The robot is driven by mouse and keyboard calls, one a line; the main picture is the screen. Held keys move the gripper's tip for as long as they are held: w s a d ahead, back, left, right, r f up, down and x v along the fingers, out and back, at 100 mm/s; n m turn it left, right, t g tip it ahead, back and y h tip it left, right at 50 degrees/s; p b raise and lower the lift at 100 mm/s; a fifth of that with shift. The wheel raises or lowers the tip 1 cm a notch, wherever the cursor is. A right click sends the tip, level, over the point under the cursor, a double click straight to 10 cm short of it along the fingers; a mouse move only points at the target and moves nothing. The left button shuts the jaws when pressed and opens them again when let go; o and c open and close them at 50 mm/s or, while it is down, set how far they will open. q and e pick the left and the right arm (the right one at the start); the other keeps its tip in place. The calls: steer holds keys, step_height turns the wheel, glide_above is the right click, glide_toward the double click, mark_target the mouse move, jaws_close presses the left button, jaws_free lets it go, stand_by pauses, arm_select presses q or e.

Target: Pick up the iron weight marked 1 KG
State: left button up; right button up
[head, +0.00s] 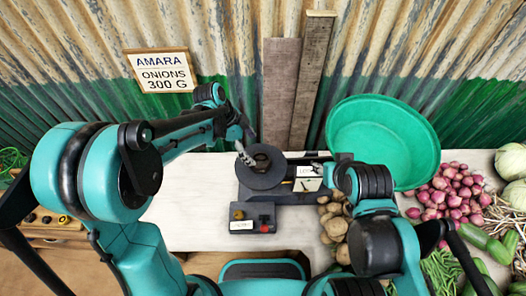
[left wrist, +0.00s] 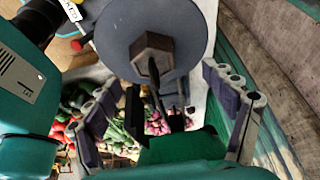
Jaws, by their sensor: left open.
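A dark hexagonal iron weight (left wrist: 152,55) with a handle stands on the round grey pan (left wrist: 190,30) in the left wrist view. No marking can be read on it. In the head view the dark pan (head: 262,180) belongs to the balance (head: 283,197), and the weight is small and hard to make out there. My left gripper (head: 243,148) is at the pan's far left edge. In the left wrist view its fingers (left wrist: 168,112) are spread wide, with the weight's handle between and beyond them, and nothing is gripped. My right gripper (head: 318,170) is by the balance's right side, its jaws unclear.
A green basin (head: 382,140), potatoes (head: 334,228) and onions (head: 455,190) stand to the right. A wooden tray (head: 50,232) is at the left. The white table (head: 195,205) is clear left of the balance.

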mark_target(260, 160)
arm_select(q)
steer(key=x, duration=0.2)
steer(key=b+x, duration=0.1)
steer(key=x, duration=0.1)
steer(key=s+x, duration=0.1)
steer(key=x, duration=0.2)
steer(key=shift+d+b, duration=0.3)
steer(key=shift+b, duration=0.1)
steer(key=shift+s, duration=0.1)
jaws_close()
